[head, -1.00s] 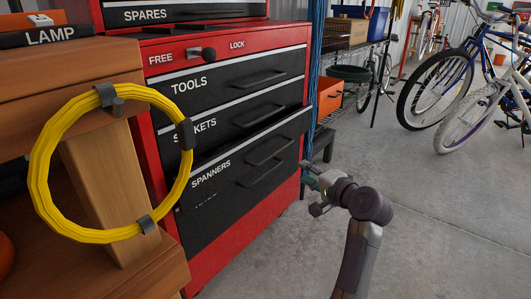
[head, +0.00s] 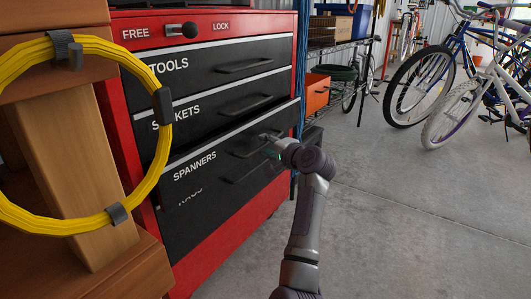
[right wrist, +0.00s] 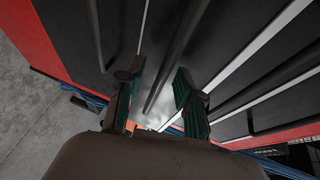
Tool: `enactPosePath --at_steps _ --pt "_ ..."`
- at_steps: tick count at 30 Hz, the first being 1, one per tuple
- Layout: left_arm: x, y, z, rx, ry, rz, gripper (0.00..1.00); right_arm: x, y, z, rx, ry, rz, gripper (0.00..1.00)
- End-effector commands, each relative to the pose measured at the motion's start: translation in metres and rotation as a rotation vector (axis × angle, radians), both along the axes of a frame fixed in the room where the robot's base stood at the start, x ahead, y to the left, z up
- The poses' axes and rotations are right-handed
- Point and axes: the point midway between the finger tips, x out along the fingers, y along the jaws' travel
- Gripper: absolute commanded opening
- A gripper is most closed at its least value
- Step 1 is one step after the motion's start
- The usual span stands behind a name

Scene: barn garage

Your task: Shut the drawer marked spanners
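The drawer marked SPANNERS (head: 196,167) is black with a pale top edge, in the red cabinet in the head view. Its front stands a little forward of the drawers above. Its dark bar handle (head: 247,147) is partly hidden by my right gripper (head: 274,148), which is at the right part of the drawer front. In the right wrist view, the two fingers of my right gripper (right wrist: 156,100) are apart, with a dark bar (right wrist: 175,60) running between them. I cannot tell whether they touch it. My left gripper is not in view.
Drawers marked TOOLS (head: 190,72) and SOCKETS (head: 205,109) are above, flush with the cabinet (head: 130,100). A yellow cable coil (head: 20,60) hangs on the wooden bench at left. Bikes (head: 440,95) stand at back right. The concrete floor (head: 400,220) is clear at right.

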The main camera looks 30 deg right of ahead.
Motion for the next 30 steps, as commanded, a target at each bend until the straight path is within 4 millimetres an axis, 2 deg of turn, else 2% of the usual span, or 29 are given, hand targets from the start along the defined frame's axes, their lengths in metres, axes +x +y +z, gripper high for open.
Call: enactPosePath --at_steps 4,12,13,19,30 --pt "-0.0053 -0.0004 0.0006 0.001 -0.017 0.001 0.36 0.0092 -0.0001 -0.0019 0.0 -0.001 0.0 0.36" --pt "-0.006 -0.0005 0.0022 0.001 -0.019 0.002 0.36 0.0106 -0.0002 -0.0011 -0.001 0.0 -0.001 0.36" --pt "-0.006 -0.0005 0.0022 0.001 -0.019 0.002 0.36 0.0105 -0.0002 -0.0011 -0.001 0.0 -0.001 0.34" --pt "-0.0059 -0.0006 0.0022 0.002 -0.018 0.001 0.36 0.0103 -0.0002 -0.0013 0.0 0.0 0.0 0.01" --pt "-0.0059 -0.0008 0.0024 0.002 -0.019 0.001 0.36 0.0105 0.0 -0.0016 0.0 0.001 0.0 0.0"
